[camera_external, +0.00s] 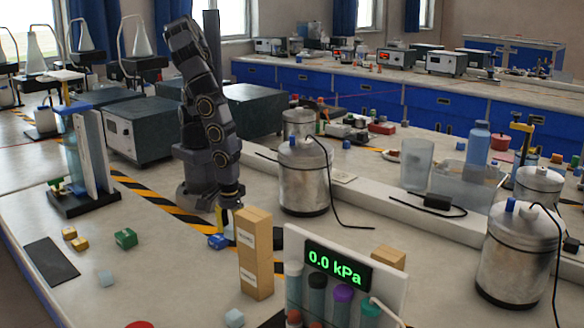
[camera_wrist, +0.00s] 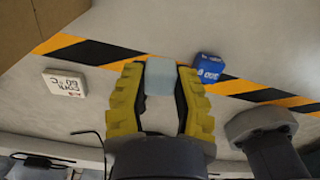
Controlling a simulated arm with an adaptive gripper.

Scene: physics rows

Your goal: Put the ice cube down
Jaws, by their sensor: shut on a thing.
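The ice cube (camera_wrist: 160,77) is a pale blue block between the yellow fingers of my gripper (camera_wrist: 160,88) in the wrist view. The gripper is shut on it, with one finger at each side. In the external view my gripper (camera_external: 229,208) points down over the bench, just left of a tall cardboard box. The held cube cannot be made out there, and its height above the bench is hard to tell. Two similar pale blue cubes lie on the bench in the external view, one at the left front (camera_external: 105,278) and one at the front edge (camera_external: 234,318).
A blue block (camera_external: 217,241) lies close to the gripper. The tall cardboard box (camera_external: 255,253) and a pressure display (camera_external: 338,265) stand to the right. Metal canisters (camera_external: 306,177) stand behind. A dark mat (camera_external: 51,262) and small coloured blocks lie at left; bench between is fairly clear.

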